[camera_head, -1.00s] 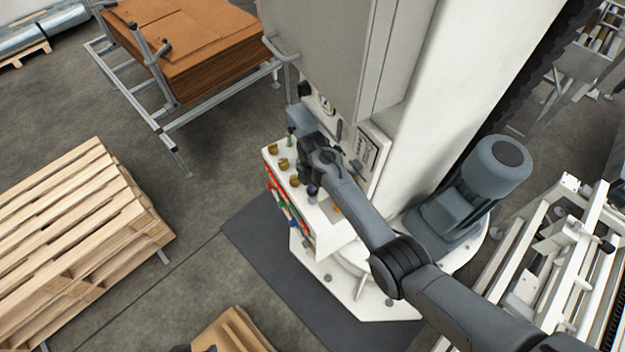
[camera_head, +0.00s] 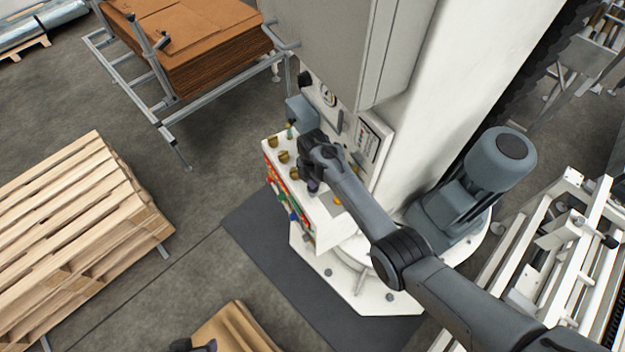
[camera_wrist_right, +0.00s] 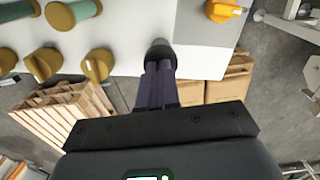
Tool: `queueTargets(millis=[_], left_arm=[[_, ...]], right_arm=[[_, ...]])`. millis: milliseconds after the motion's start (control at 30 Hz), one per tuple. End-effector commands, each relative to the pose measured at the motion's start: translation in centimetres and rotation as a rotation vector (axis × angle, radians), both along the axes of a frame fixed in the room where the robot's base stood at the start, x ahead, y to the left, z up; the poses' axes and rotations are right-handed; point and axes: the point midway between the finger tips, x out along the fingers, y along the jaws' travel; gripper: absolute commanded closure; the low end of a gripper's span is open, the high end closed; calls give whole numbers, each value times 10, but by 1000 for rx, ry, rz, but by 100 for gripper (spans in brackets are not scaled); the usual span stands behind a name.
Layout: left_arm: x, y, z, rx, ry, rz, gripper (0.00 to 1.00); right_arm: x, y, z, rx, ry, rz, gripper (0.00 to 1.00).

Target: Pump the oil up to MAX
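My right gripper (camera_head: 313,188) is over the top of the white control box (camera_head: 330,226) at the foot of the column. In the right wrist view its two dark fingers (camera_wrist_right: 159,72) are close together, with their tips at a dark round knob (camera_wrist_right: 160,50) on the white panel. They appear shut on it; the tips are partly hidden. A panel with a narrow window (camera_head: 371,140) is on the column behind the wrist. No MAX mark or oil level is readable. A dark piece at the bottom edge (camera_head: 192,346) may be my left gripper; its fingers are not clear.
Brass-coloured knobs (camera_wrist_right: 43,64) and an orange knob (camera_wrist_right: 222,10) stand close around the right fingers. Coloured buttons line the box's front. A grey motor (camera_head: 500,160) stands right of the column. Wooden pallets (camera_head: 75,225) stand on the left, with open floor between.

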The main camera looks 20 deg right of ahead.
Motion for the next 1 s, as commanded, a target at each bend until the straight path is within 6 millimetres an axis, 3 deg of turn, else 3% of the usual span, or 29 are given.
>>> queueTargets(millis=[167,700,1000], left_arm=[[0,0,11,0,0,0,40],[0,-3,80,-14,-1,8,40],[0,-2,95,-10,-1,6,40]], right_arm=[[-3,-2,5,-1,8,-5,100],[-1,-1,75,-1,3,-1,100],[0,3,98,0,0,5,100]])
